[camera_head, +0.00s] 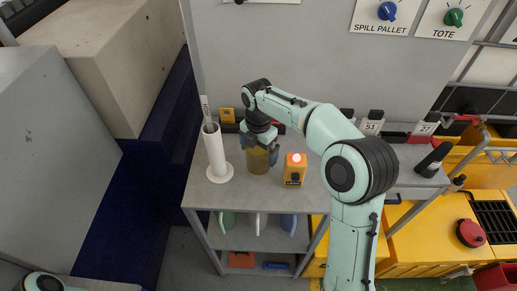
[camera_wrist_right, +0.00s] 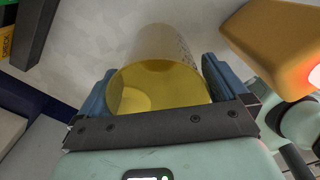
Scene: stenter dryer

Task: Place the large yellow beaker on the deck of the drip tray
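The large yellow beaker (camera_head: 258,161) stands upright on the grey bench (camera_head: 234,208), or just above it; I cannot tell which. The right wrist view looks into its round mouth (camera_wrist_right: 160,90). My right gripper (camera_head: 259,142) points down, with one blue finger on each side of the beaker. In the right wrist view the fingers (camera_wrist_right: 160,85) lie close against both sides of the rim; firm contact cannot be made out. My left gripper is not in view. No tray labelled as the drip tray is identifiable.
A white cylinder (camera_head: 215,155) on a round base stands left of the beaker. An orange box with a lit red button (camera_head: 294,170) stands close on its right. Several jugs sit below the bench.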

